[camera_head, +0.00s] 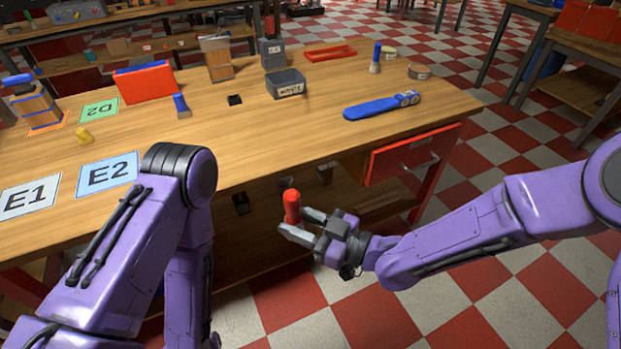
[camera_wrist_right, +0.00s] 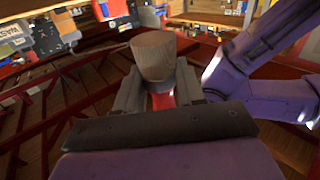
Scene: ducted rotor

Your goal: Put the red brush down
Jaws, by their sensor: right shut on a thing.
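The red brush (camera_head: 292,205) is in my right gripper (camera_head: 297,224), off the table, just in front of the table's front edge. Its red rounded handle end points up in the head view. My right gripper is shut on it. In the right wrist view, the brush's grey-brown bristle end (camera_wrist_right: 154,55) stands out between the fingers, with a bit of red handle below it. My left arm comes down in front of the table at the left, and its gripper is not visible.
The wooden table (camera_head: 270,140) has a clear middle and front. On it are marked mats E1 (camera_head: 28,198), E2 (camera_head: 107,176) and D2 (camera_head: 98,111), a blue-handled brush (camera_head: 181,104), a grey bin (camera_head: 286,84) and a blue flat tool (camera_head: 380,106). A red drawer (camera_head: 412,154) is below.

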